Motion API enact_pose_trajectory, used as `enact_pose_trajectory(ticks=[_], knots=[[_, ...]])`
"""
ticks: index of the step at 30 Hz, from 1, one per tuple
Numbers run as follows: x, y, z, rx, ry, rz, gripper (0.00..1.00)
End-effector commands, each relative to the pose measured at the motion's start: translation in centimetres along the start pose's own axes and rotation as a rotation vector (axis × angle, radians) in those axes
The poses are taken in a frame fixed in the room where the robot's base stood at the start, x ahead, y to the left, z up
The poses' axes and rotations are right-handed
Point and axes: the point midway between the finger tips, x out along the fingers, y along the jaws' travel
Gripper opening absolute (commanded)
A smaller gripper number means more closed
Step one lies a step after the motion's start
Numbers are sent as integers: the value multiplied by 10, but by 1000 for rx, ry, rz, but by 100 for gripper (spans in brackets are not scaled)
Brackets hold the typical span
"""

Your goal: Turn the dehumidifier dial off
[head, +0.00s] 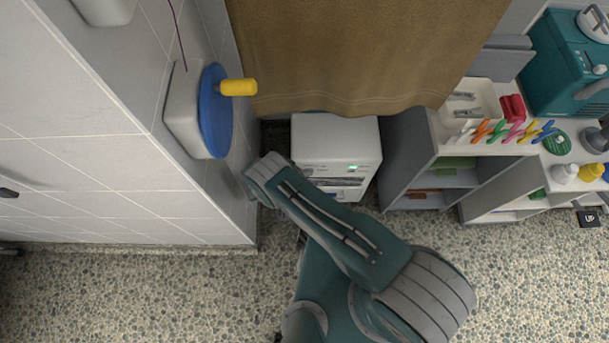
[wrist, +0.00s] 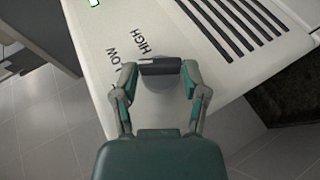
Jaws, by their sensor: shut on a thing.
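The dehumidifier (head: 335,135) is a white box on the floor under the brown curtain, with a lit green display (head: 353,168). In the wrist view its white front panel (wrist: 105,35) shows the words HIGH and LOW and a row of dark vent slots. The dial (wrist: 160,67) has a dark grey grip bar on a pale round base. My gripper (wrist: 160,72) has its two fingers closed on the ends of this bar. HIGH is just above the bar and LOW is to its upper left. No OFF mark shows. In the head view my arm hides the gripper and dial.
A tiled wall carries a blue disc (head: 215,110) with a yellow handle (head: 238,87), left of my arm. A grey shelf unit (head: 407,150) with colored pegs on top stands close right of the dehumidifier. The pebbled floor (head: 130,295) is clear at the front left.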

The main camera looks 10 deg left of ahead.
Motion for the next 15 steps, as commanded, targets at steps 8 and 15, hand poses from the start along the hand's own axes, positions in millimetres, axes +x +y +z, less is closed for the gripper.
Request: enact_pose_trajectory(ticks=[8, 15], knots=[[-2, -5, -2, -26, 9, 60, 10], [-2, -5, -3, -34, 9, 77, 10]])
